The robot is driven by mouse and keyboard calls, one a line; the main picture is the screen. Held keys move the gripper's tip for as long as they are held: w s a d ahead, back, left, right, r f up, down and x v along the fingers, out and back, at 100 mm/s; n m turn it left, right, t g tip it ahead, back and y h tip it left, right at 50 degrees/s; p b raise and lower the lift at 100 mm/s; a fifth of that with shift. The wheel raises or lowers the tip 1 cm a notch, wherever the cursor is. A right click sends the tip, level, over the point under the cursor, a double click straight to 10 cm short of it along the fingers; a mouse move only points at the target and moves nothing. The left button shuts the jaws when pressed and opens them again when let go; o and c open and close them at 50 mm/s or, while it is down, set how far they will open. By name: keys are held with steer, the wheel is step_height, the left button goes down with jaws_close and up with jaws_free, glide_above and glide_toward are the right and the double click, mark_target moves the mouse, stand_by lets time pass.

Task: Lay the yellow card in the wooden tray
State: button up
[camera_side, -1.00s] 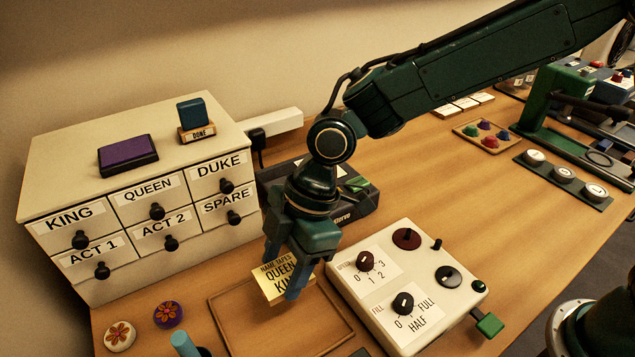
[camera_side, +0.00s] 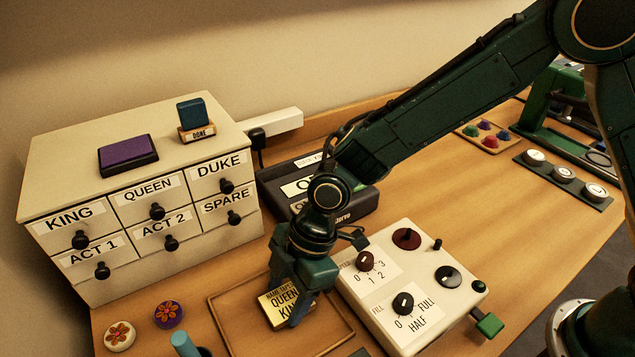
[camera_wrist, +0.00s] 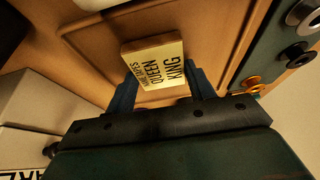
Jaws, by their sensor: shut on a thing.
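The yellow card (camera_side: 280,308) is lettered with QUEEN and KING lines. My gripper (camera_side: 292,306) is shut on it, with its fingers pointing down. The wooden tray (camera_side: 226,331) is a shallow rimmed rectangle on the table, and the card is over its inside. I cannot tell whether the card touches the tray floor. In the wrist view the card (camera_wrist: 153,62) sits between the two blue fingers (camera_wrist: 165,88), with the tray rim (camera_wrist: 90,72) beyond it. My gripper hides part of the tray.
A white control box with knobs (camera_side: 440,262) stands close to the tray's right side. A drawer cabinet (camera_side: 150,215) is at the left, and a dark box (camera_side: 350,208) is behind. Two flower discs (camera_side: 168,314) and a teal peg (camera_side: 184,343) are left of the tray.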

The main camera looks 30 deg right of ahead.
steer(key=shift+f, duration=0.15)
steer(key=o, duration=1)
steer(key=shift+c, duration=0.2)
steer(key=v, duration=1.2)
steer(key=shift+d+r, duration=0.15)
steer(key=shift+r, duration=0.1)
